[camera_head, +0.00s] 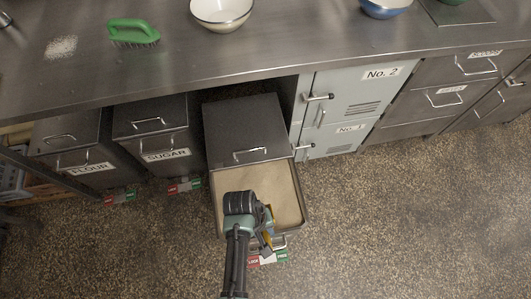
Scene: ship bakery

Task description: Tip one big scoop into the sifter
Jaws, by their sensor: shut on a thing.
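My gripper (268,228) is at the front right part of an open bin (301,205), seen from above behind my dark arm. Blue-grey and yellow parts show at its right side. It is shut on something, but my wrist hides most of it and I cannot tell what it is. The bin holds a pale tan powder (285,192), visible around my wrist. The bin's dark lid (243,125) lies behind the opening, with a metal handle. I cannot make out a scoop or a sifter.
Closed bins labelled FLOUR (88,168) and SUGAR (166,155) stand to the left. The steel worktop (180,65) above carries a green brush (133,32), a cream bowl (222,12) and a blue bowl (386,8). Pale lockers (350,95) stand right. The speckled floor (400,220) there is clear.

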